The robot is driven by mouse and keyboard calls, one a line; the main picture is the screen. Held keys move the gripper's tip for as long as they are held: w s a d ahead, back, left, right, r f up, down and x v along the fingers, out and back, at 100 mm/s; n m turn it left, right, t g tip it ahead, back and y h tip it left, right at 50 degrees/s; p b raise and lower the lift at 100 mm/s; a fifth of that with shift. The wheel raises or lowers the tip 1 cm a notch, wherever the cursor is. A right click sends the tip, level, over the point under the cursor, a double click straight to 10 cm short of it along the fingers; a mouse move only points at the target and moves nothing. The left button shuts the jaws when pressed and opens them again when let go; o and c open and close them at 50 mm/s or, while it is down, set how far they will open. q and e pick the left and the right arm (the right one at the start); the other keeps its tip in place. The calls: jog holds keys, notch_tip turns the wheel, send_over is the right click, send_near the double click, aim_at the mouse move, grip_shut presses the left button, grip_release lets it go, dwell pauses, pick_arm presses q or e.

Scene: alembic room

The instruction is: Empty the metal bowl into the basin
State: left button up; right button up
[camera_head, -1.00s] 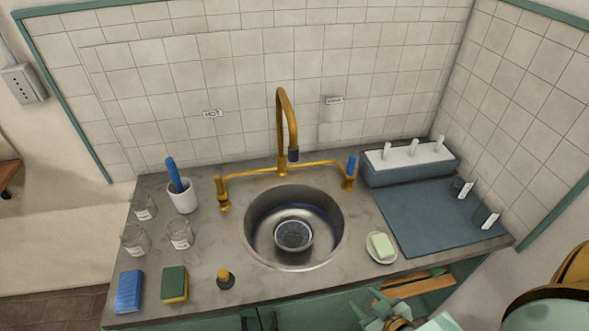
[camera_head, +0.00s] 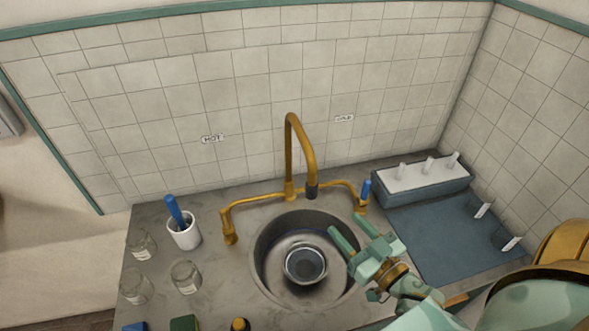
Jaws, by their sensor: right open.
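The basin (camera_head: 264,285) is a round steel sink set in the grey counter. A small round metal bowl (camera_head: 289,263) with a pale rim sits upright inside it, near the middle. Its inside looks dark bluish; I cannot tell what it holds. My right gripper (camera_head: 347,230) comes in from the lower right, over the basin's right side. Its green fingers are open, apart from the bowl and with nothing between them. The gripper and arm cover part of the basin's right rim. My left gripper is not in view.
The brass faucet (camera_head: 290,150) arches behind the basin. A white cup with a blue brush (camera_head: 184,232) and several glass jars (camera_head: 186,277) stand left. A blue mat (camera_head: 440,235) and a grey box with a white top (camera_head: 425,182) are right.

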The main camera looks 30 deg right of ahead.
aim_at(315, 192)
jog(key=w, duration=0.4)
jog(key=w+p, duration=0.1)
jog(key=w, duration=0.2)
jog(key=shift+a+r, duration=0.25)
jog(key=shift+a, duration=0.05)
jog(key=w, duration=0.7)
jog(key=shift+w+a+f, duration=0.15)
jog(key=shift+w+a, duration=0.1)
jog(key=shift+a, duration=0.05)
jog(key=shift+w+a, duration=0.1)
jog(key=shift+w, duration=0.75)
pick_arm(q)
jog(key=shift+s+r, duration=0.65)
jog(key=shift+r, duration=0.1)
pick_arm(e)
grip_shut()
